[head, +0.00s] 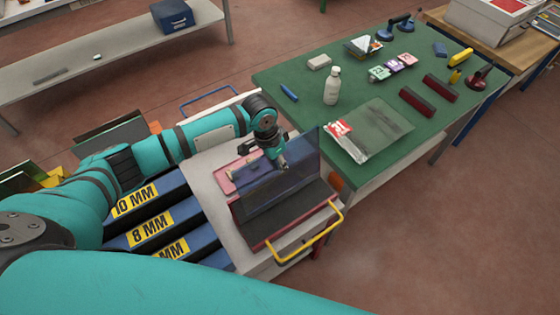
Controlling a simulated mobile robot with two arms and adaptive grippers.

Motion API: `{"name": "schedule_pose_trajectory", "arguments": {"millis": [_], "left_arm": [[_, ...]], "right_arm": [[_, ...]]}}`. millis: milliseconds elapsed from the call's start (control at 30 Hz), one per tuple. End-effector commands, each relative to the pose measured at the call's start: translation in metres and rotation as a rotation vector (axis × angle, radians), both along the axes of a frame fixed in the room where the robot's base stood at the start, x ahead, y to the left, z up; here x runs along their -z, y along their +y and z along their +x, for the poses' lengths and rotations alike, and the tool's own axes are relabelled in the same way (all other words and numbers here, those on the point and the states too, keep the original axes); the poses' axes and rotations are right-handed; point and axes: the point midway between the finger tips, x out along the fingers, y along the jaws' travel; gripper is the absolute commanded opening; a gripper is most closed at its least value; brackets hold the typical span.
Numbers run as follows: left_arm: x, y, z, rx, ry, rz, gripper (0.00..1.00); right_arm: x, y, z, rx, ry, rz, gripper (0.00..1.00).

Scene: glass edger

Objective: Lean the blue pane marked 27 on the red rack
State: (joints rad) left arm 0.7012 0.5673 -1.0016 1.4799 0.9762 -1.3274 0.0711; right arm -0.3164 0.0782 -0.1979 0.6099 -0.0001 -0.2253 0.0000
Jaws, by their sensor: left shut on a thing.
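My left gripper (281,163) is shut on the top edge of a dark, bluish see-through pane (283,188). No number is readable on the pane. The pane stands steeply, over the red rack (328,207), whose red frame shows behind and below it. I cannot tell whether the pane's lower edge touches the rack. The rack sits on a pale cart top with a yellow handle at its front. My right gripper is out of view.
The green table (295,118) at right holds a white bottle (332,86), a clear pane with a red label (372,130), dark red blocks (417,103) and suction cups. Blue slots marked in MM (150,222) lie left of the cart. A grey bench (110,57) stands behind.

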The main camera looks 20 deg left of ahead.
Motion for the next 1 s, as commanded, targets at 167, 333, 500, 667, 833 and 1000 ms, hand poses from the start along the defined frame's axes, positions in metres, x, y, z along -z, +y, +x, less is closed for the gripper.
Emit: {"name": "schedule_pose_trajectory", "arguments": {"millis": [167,333,500,667,833,1000], "left_arm": [[-0.008,0.000,0.002,0.003,0.008,-0.014,0.00],[0.010,0.000,0.001,0.005,0.011,-0.016,0.00],[0.025,0.000,0.002,0.004,0.009,-0.015,0.00],[0.039,0.000,0.002,0.004,0.009,-0.015,0.00],[0.054,0.000,0.002,0.004,0.010,-0.016,0.00],[0.066,0.000,0.002,0.005,0.009,-0.016,0.00]], "right_arm": [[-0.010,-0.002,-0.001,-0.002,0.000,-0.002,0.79],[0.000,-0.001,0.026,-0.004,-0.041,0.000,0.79],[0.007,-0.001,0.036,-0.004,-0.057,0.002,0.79],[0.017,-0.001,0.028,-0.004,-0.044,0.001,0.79],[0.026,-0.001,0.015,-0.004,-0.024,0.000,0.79],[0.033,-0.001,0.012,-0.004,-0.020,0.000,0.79]]}}
